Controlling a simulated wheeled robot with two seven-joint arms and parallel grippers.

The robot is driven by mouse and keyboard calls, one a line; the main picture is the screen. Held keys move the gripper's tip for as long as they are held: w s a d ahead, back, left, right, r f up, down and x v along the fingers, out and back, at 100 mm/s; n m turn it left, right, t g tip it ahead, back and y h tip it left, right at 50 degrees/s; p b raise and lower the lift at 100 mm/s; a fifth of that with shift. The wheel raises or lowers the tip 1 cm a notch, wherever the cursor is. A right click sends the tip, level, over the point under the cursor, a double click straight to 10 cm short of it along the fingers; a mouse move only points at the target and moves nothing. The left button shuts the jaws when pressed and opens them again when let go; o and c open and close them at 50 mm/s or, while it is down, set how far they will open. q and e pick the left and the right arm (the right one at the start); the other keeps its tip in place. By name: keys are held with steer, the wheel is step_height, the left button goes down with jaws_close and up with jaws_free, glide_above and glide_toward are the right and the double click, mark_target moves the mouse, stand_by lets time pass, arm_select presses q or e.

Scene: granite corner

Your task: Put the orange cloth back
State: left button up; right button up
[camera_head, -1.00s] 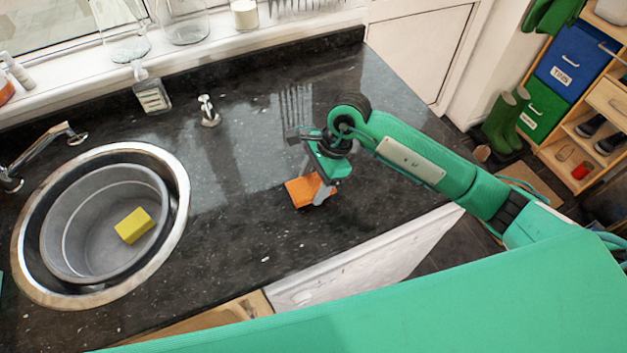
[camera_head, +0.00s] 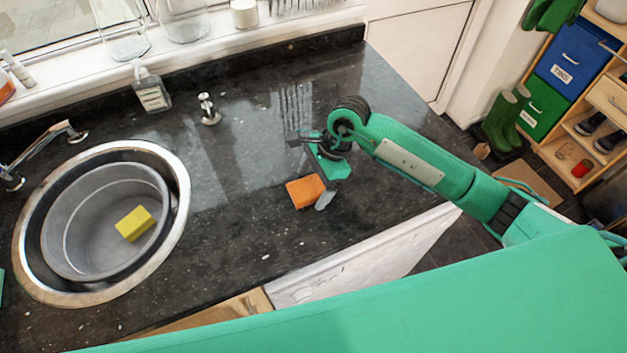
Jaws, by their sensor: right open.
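The orange cloth (camera_head: 304,192) is a small folded block lying on the dark granite counter (camera_head: 240,215), right of the sink. My right gripper (camera_head: 316,195) is at the cloth, coming from its upper right. Its jaws are open, with one grey finger showing just right of the cloth. The other finger is hard to make out. My left gripper is not in view.
A round sink (camera_head: 178,185) holds a grey bowl (camera_head: 75,268) with a yellow sponge (camera_head: 135,223) in it. Counter between sink and cloth is clear. The front edge is near.

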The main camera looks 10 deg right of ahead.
steer(key=b+v, duration=0.2)
steer(key=v, duration=1)
steer(key=shift+b, duration=0.4)
